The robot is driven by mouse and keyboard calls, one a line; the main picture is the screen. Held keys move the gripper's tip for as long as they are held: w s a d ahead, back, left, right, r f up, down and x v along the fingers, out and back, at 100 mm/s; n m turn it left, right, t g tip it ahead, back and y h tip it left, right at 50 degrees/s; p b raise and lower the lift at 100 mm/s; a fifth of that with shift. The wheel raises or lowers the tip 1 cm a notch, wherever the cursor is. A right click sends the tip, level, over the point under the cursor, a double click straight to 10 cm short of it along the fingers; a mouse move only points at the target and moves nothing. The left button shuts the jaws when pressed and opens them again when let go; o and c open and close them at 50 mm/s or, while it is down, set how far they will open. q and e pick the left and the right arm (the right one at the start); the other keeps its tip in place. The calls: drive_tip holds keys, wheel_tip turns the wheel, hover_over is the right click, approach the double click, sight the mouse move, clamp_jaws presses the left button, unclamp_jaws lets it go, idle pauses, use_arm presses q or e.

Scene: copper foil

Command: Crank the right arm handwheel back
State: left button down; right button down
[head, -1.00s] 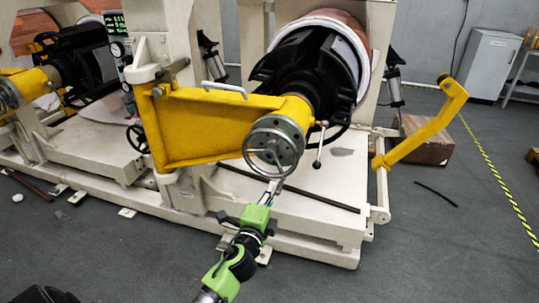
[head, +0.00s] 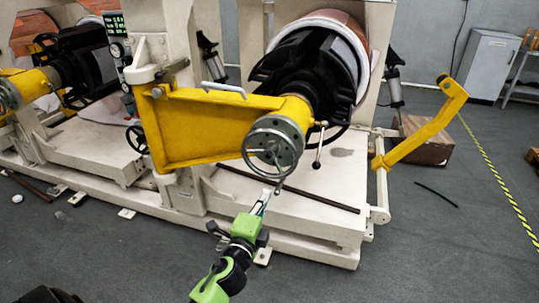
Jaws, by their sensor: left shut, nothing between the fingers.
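The right arm handwheel (head: 272,149) is a grey metal wheel on the end of the yellow swing arm (head: 205,127), in the middle of the head view. A short handle (head: 278,188) shows at the bottom of its rim. My left gripper (head: 263,197), on a green wrist, is just below and left of the handle. Its fingers look shut and empty, with a small gap to the handle. My right gripper is not in view.
A black expanding chuck (head: 300,68) carries the copper foil roll (head: 345,25) behind the wheel. A lever with a ball end (head: 317,163) hangs right of the wheel. A yellow crank-shaped arm (head: 425,130) stands at the right. The floor in front is mostly clear.

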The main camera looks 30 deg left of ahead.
use_arm(q)
drive_tip(key=v, duration=0.5)
drive_tip(key=shift+s+d, duration=0.1)
drive_tip(key=shift+s, duration=0.25)
